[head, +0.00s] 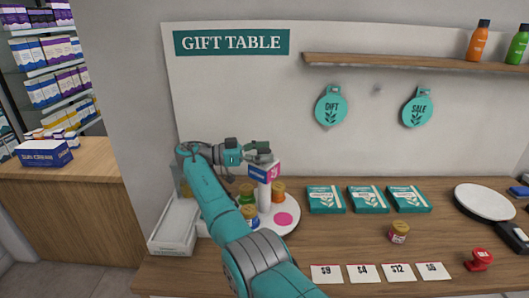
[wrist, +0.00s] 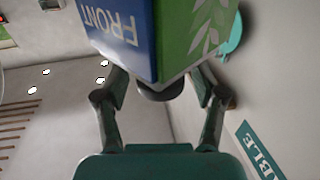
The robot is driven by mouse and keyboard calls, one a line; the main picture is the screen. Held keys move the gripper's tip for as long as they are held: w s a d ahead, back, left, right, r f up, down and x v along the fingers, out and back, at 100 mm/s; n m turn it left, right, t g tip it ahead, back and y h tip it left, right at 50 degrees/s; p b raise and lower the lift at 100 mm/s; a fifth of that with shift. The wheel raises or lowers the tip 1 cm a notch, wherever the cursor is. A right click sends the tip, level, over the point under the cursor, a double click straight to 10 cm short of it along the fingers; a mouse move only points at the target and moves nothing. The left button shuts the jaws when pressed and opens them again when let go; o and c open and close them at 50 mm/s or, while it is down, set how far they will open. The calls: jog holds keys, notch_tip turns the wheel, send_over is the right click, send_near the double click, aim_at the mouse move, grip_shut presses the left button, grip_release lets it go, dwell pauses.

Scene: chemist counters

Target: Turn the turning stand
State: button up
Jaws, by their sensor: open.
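The turning stand is a white round plate (head: 291,228) on the counter, with a white post (head: 264,196) at its middle. A block-shaped sign (head: 268,172) with pink and blue faces tops the post. In the wrist view the sign (wrist: 130,35) shows a blue face reading FRONT and a green face with a leaf pattern. Several jars, among them a green one (head: 246,194) and an orange one (head: 278,191), stand on the plate, and a pink disc (head: 284,219) lies on it. My gripper (head: 263,150) is open at the sign's top, its fingers on either side; contact is unclear.
A white tray (head: 173,249) stands left of the stand. Teal boxes (head: 325,199) lie to the right, with a jar (head: 399,232) and price cards (head: 327,274) in front. A shelf (head: 400,62) and hanging tags (head: 331,106) are on the wall behind.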

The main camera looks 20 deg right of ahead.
jog(key=shift+r, duration=0.15)
notch_tip(320, 180, up, 10)
jog(key=shift+f, duration=0.15)
dwell(0.5)
